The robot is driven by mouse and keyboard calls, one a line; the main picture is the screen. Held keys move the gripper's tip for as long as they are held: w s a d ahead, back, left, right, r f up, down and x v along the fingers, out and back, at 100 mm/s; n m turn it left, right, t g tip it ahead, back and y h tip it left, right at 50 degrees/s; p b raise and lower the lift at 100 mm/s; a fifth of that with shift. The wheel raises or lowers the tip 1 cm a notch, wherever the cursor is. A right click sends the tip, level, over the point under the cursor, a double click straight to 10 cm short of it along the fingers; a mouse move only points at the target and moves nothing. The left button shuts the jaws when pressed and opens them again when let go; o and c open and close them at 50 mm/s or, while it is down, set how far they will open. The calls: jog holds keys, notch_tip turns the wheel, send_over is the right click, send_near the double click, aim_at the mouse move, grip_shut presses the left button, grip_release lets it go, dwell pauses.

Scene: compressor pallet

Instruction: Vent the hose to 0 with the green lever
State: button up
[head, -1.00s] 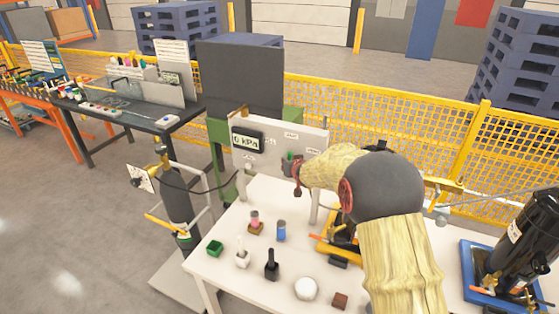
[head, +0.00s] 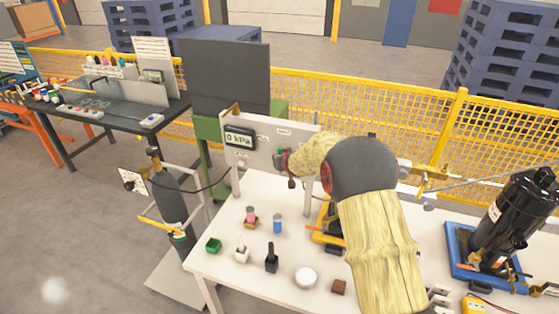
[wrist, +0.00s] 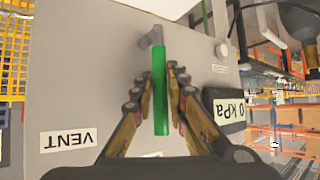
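The green lever (wrist: 160,105) shows in the wrist view as a long green bar running down from a grey pivot on the pale panel (wrist: 85,80). My gripper (wrist: 160,72) has one finger on each side of it and looks shut on it. In the head view my gripper (head: 287,160) is at the front of the panel (head: 258,161), and it and my arm hide most of the lever. The pressure display (head: 239,138) reads 0 kPa. A VENT label (wrist: 68,139) appears upside down left of the lever.
A dark cylinder (head: 170,200) with a hose stands to the left. A black compressor tank (head: 515,215) is at right.

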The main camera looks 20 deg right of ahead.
jog(key=o, duration=0.3)
jog(key=shift+o, duration=0.2)
jog(key=shift+r, duration=0.1)
jog(key=v, duration=1.2)
